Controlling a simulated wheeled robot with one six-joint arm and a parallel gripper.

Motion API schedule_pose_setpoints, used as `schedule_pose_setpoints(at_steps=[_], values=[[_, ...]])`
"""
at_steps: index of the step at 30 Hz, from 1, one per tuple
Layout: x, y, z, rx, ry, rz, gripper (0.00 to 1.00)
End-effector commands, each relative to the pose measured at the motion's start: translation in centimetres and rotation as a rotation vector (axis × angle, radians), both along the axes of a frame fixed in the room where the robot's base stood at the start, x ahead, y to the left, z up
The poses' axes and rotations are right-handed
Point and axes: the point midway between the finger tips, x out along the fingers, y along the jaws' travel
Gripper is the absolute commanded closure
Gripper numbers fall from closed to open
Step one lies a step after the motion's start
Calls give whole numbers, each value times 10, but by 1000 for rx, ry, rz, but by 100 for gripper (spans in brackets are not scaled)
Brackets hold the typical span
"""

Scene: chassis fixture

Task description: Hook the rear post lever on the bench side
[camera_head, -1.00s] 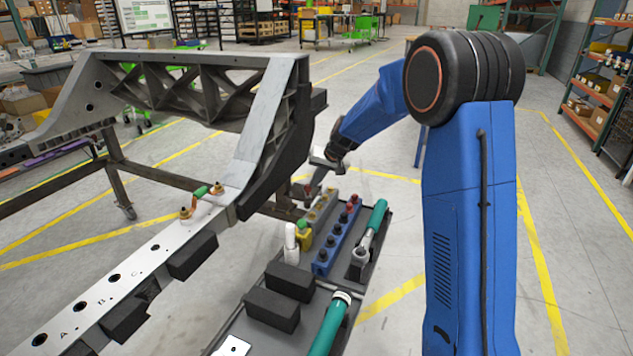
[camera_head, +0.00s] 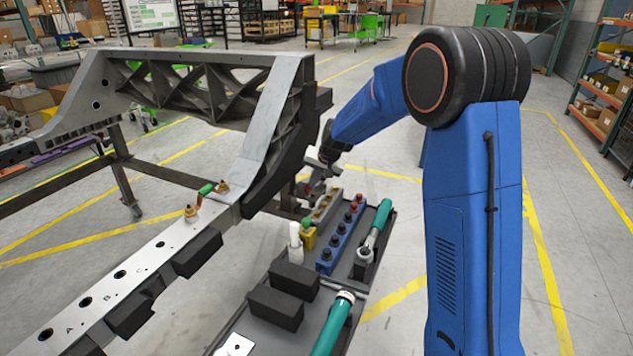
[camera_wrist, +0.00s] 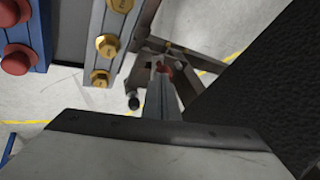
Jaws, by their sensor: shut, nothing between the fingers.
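My gripper (camera_head: 318,184) is at the far end of the tool tray, close beside the dark end post of the chassis frame (camera_head: 272,105). In the wrist view my gripper (camera_wrist: 162,82) is shut and its slim grey fingers point away from the camera. A small red piece (camera_wrist: 163,68) shows right at the fingertips; I cannot tell whether it touches them. A reddish spot also shows by the post in the head view. I cannot make out the rear post lever clearly. A green-handled lever (camera_head: 206,189) lies between brass fittings on the near rail, away from my gripper.
The tray (camera_head: 238,323) holds a blue rack with red knobs (camera_head: 341,243), a grey block with yellow bolts (camera_wrist: 124,42), a green-handled tool (camera_head: 379,222) and black blocks (camera_head: 276,305). The dark post wall (camera_wrist: 258,90) is close on the right in the wrist view.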

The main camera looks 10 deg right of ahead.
Motion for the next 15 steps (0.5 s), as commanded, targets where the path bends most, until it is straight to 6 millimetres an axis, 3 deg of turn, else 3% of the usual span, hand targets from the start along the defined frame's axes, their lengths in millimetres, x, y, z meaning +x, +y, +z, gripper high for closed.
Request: schedule_pose_setpoints(at_steps=[15], values=[[3,27,-1,0,2,2,100]])
